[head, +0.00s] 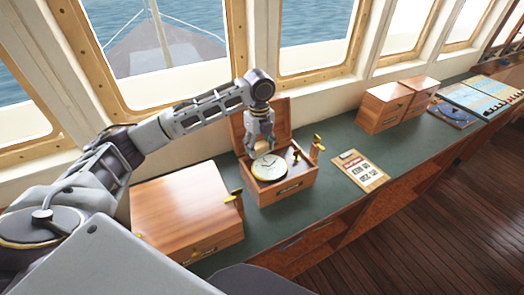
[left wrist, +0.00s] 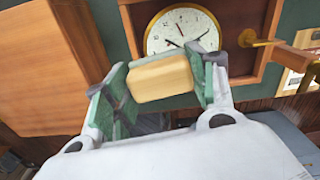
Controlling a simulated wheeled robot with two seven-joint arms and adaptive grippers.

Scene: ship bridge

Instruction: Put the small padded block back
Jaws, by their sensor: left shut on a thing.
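A small tan padded block (left wrist: 160,78) is between the two green-padded fingers of my left gripper (head: 262,148) in the left wrist view. The gripper is shut on it and points down over an open wooden box (head: 287,189). The box holds a round white dial with a brass rim (head: 270,168), which also shows just beyond the block in the left wrist view (left wrist: 182,32). In the head view the block is too small or hidden to make out. I cannot tell its exact height above the dial. My right gripper is not in view.
A large closed wooden box (head: 180,205) stands left of the open one. Brass fittings (head: 316,148) stick up at the open box's right side. A clipboard (head: 360,172) lies to the right. Two closed wooden boxes (head: 384,107) stand further back. Green counter (head: 335,135) is bare between.

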